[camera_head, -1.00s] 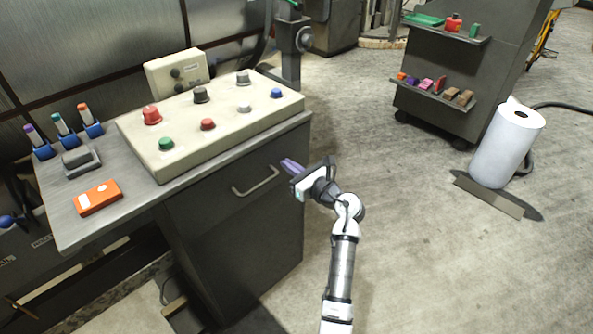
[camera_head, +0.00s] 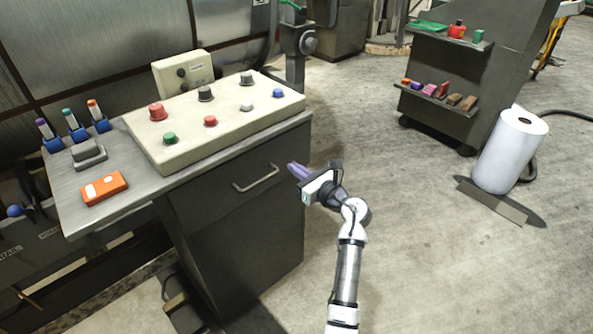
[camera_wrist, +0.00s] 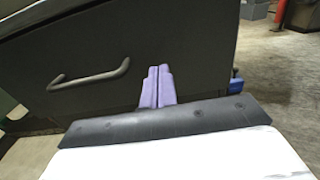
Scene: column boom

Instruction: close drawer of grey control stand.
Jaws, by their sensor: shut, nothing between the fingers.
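The grey control stand (camera_head: 245,245) stands left of centre in the head view. Its drawer (camera_head: 223,195) is at the top of the front, with a curved bar handle (camera_head: 256,179). The drawer front also shows in the wrist view (camera_wrist: 120,50), with the handle (camera_wrist: 88,76) to the left of my fingers. From these views I cannot tell how far the drawer stands out. My gripper (camera_head: 293,168) is just right of the handle, near the stand's right front edge. Its purple fingers (camera_wrist: 158,86) are together and empty, pointing at the dark front. Contact cannot be made out.
A control panel with buttons (camera_head: 215,118), an orange device (camera_head: 104,188) and several markers lie on the stand's top. A white roll (camera_head: 510,150) and a shelved cabinet (camera_head: 480,70) stand to the right. The floor between is clear.

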